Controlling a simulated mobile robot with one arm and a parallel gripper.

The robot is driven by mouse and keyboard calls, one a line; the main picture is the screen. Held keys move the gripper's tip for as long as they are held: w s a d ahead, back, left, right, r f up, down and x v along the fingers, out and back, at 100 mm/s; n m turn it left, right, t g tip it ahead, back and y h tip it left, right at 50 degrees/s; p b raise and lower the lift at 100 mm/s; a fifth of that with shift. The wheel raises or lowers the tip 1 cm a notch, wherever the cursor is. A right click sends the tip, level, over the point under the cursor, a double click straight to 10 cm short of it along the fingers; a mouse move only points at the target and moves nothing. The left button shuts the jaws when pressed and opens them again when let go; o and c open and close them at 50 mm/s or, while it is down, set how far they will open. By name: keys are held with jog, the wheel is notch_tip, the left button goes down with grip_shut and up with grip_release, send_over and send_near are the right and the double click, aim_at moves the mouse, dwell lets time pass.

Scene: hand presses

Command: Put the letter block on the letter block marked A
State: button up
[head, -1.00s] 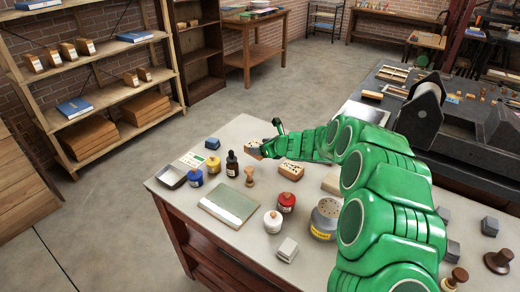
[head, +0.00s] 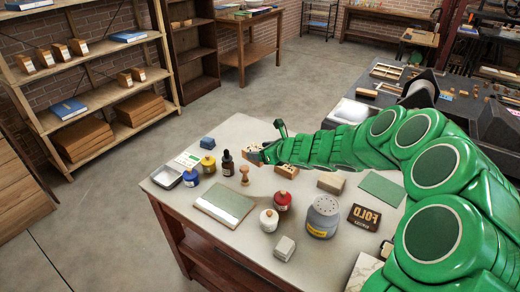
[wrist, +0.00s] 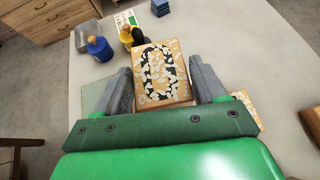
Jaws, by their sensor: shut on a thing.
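My gripper (wrist: 160,74) is shut on a wooden letter block (wrist: 163,58). In the wrist view the block's face shows a dark, rounded O-like letter among pale flecks. The block sits between the two grey fingers. In the head view the held block (head: 248,154) is small at the end of my green arm, over the table's far part. Another wooden letter block (head: 286,171) stands on the table, in front of and slightly right of my gripper. A corner of a similar block (wrist: 246,107) shows behind the right finger in the wrist view. I cannot read an A on it.
Ink bottles (head: 282,201), a dark dropper bottle (head: 228,163), a wooden stamp handle (head: 244,177) and a blue block (head: 208,143) stand near the held block. A flat plate (head: 225,203) lies in front. A grey canister (head: 322,217) stands farther right.

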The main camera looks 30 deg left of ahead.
jog(key=d+r+n+g, duration=0.15)
jog(key=d+r, duration=0.25)
jog(key=d, duration=1.1)
send_over(292, 168)
jog(key=f, duration=0.5)
jog(key=s+f, duration=0.1)
jog(key=f, duration=0.2)
jog(key=shift+d+f, duration=0.15)
jog(key=shift+d, duration=0.2)
jog(key=shift+w+a+f, duration=0.35)
jog(key=shift+w+f, duration=0.15)
jog(key=shift+f, duration=0.05)
jog(key=shift+f, duration=0.1)
jog(key=shift+w+a+f, duration=0.1)
jog(key=shift+w+f, duration=0.05)
jog(key=shift+f, duration=1.45)
jog(key=shift+f, duration=0.1)
